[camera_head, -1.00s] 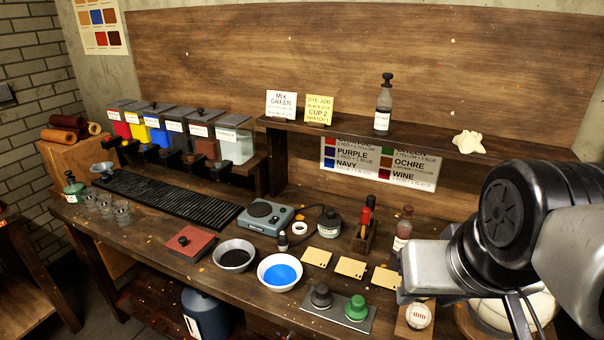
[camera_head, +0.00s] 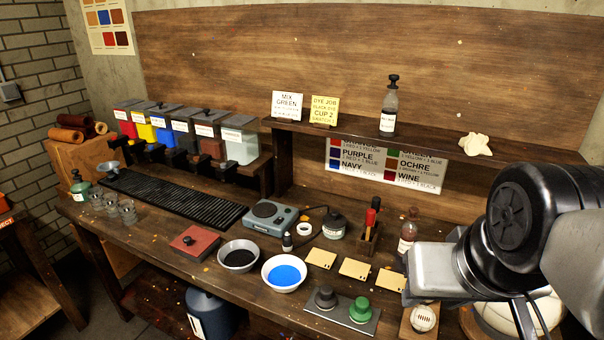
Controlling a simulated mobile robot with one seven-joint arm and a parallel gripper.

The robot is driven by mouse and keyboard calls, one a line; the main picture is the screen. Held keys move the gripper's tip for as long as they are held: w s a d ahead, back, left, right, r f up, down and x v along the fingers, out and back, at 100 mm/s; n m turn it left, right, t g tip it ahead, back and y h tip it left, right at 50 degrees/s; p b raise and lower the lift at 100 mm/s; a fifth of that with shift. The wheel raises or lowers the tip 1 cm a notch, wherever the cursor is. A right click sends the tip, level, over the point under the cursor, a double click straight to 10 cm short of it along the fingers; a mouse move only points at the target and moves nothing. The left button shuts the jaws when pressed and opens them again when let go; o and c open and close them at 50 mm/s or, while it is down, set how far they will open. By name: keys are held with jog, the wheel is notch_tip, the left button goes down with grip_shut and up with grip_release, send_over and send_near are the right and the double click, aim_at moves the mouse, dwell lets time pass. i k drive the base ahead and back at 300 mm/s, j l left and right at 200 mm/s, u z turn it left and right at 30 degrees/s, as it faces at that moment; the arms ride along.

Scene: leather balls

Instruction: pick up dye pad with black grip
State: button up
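A dye pad with a black grip (camera_head: 325,298) stands upright on a dark flat plate (camera_head: 342,316) at the front of the bench. A similar pad with a green grip (camera_head: 360,309) stands just right of it on the same plate. My arm fills the right side of the view. Its fingers cannot be made out, so I cannot see whether the gripper is open, shut or holding anything. The arm's visible end is to the right of both pads and apart from them.
Behind the pads are a bowl of blue dye (camera_head: 284,272), a bowl of black dye (camera_head: 238,256) and several tan swatches (camera_head: 355,268). A bottle (camera_head: 408,232) and a tool holder (camera_head: 368,238) stand farther back. A white ball (camera_head: 423,319) sits right of the plate.

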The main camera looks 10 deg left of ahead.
aim_at(326, 299)
jog(key=i+j+z, duration=0.1)
jog(key=j+z, duration=0.7)
jog(key=j, duration=0.2)
jog(key=j+z, duration=0.4)
jog(key=k+j, duration=0.05)
jog(key=j, duration=0.05)
